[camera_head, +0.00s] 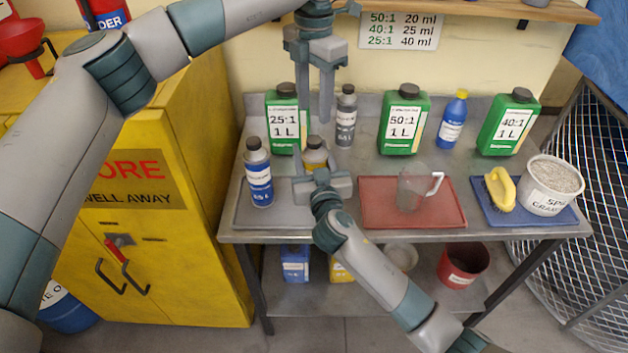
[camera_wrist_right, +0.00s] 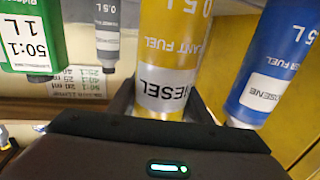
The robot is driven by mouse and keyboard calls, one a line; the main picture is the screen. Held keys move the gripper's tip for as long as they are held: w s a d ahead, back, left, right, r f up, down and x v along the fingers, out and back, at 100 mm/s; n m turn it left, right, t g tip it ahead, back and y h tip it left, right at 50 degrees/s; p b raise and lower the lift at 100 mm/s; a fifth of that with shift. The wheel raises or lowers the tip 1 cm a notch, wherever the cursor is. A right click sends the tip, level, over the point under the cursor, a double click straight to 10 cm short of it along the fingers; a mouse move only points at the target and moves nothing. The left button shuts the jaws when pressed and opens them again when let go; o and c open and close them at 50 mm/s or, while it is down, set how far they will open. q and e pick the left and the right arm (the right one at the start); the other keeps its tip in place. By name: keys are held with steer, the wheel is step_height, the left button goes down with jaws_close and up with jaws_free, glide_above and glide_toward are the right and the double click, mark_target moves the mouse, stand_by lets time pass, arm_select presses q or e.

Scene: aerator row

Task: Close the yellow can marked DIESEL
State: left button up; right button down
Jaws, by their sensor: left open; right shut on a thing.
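The yellow can marked DIESEL (camera_head: 315,158) stands upright at the left of the metal table. In the right wrist view the yellow can (camera_wrist_right: 170,60) appears upside down, with its label facing me and its top hidden behind my gripper. My right gripper (camera_head: 314,168) is shut on the can from the front. In the right wrist view its fingers (camera_wrist_right: 163,108) lie on both sides of the can. My left gripper (camera_head: 326,108) points down above and slightly right of the can, open and empty.
A blue and silver KEROSENE can (camera_head: 258,175) stands close left of the yellow can. A grey can (camera_head: 346,115) and a green 25:1 canister (camera_head: 282,120) stand behind. A clear jug (camera_head: 412,187) stands on the red tray (camera_head: 375,208) to the right. A shelf (camera_head: 480,8) overhangs the back.

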mark_target(314, 139)
arm_select(q)
steer(key=n, duration=0.4)
steer(key=shift+n, duration=0.3)
steer(key=n, duration=0.8)
steer(key=shift+n, duration=0.4)
steer(key=n, duration=0.5)
steer(key=shift+f, duration=4)
